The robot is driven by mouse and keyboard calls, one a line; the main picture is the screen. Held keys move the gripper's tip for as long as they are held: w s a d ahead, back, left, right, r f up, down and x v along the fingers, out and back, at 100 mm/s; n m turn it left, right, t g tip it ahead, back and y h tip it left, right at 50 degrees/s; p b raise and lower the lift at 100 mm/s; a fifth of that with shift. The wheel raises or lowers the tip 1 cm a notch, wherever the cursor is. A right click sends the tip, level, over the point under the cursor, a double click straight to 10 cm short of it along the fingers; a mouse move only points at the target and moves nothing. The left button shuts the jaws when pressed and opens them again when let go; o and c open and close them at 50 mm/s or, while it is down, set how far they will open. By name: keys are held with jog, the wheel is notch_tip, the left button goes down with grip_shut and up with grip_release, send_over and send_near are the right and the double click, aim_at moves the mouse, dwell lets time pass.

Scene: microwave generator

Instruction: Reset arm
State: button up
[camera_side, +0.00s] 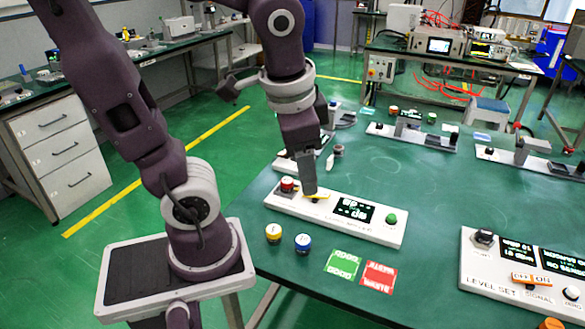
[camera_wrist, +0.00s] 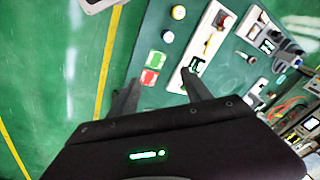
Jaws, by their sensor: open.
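My gripper (camera_side: 309,188) points down over the white generator panel (camera_side: 385,236) on the green table, close to its yellow switch (camera_side: 318,196). In the side view I cannot tell whether it touches the switch. The wrist view shows my gripper (camera_wrist: 161,92) with its two fingers apart and nothing between them. The panel has a red button (camera_side: 287,184) at its left end, a lit display (camera_side: 354,208) and a green button (camera_side: 391,219) at its right. It also shows in the wrist view (camera_wrist: 222,34), beyond the fingers.
A yellow-topped cap (camera_side: 273,232) and a blue-ringed cap (camera_side: 303,242) stand before the panel. Green (camera_side: 342,265) and red (camera_side: 378,276) cards lie beside them. A level-set panel (camera_side: 480,268) stands at right, and more panels stand behind (camera_side: 410,137). Bare table lies between.

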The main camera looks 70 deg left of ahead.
jog(key=s+d+t, duration=0.1)
jog(key=s+d+r+n+t+h, duration=0.1)
jog(key=s+d+r+t+h, duration=0.1)
jog(key=d, duration=0.1)
jog(key=shift+s+r+n, duration=0.2)
jog(key=shift+s+n, duration=0.05)
jog(key=shift+n, duration=0.15)
